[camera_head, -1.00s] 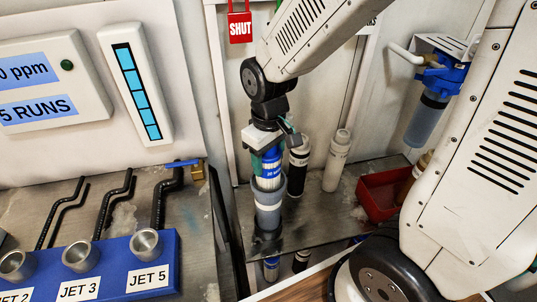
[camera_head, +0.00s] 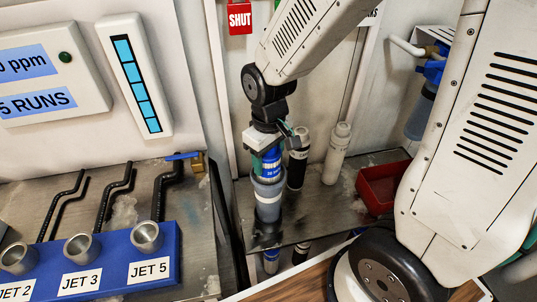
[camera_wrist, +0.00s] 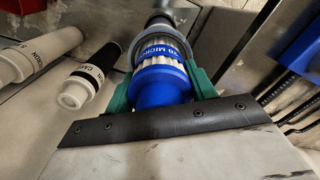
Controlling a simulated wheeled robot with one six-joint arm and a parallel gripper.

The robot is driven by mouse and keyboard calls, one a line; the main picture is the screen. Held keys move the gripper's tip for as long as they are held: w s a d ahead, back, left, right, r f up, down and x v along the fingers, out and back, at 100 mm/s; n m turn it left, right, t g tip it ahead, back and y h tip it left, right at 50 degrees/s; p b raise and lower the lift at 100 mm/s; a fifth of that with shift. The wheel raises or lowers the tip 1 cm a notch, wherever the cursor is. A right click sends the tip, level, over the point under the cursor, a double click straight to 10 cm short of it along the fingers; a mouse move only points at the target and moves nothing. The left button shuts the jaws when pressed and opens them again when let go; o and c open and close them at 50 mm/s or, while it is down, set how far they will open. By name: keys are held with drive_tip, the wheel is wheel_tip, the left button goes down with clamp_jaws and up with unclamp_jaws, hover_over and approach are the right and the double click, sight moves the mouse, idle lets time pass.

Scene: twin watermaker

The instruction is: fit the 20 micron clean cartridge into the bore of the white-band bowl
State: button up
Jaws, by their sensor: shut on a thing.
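My gripper (camera_head: 266,150) is shut on the 20 micron cartridge (camera_head: 269,165), which has a blue end and a blue label. In the wrist view its teal fingers (camera_wrist: 160,88) press both sides of the cartridge (camera_wrist: 162,80). The cartridge is upright above the grey bowl (camera_head: 267,188) with a white band. Its lower part is hidden by the bowl's rim, so it is at least partly in the bore. In the wrist view the grey rim (camera_wrist: 137,46) rings the cartridge beyond the label. How deep it sits cannot be seen.
A black cartridge (camera_head: 297,168) and a white cartridge (camera_head: 337,155) stand close behind, to the right. A red bin (camera_head: 379,188) is farther right. A blue jet rack (camera_head: 110,265) is at left. The metal shelf (camera_head: 310,225) is clear in front of the black cartridge.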

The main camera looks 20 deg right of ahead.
drive_tip(key=shift+f, duration=1.1)
drive_tip(key=o, duration=0.9)
wheel_tip(320, 180, up, 8)
drive_tip(key=shift+f, duration=0.1)
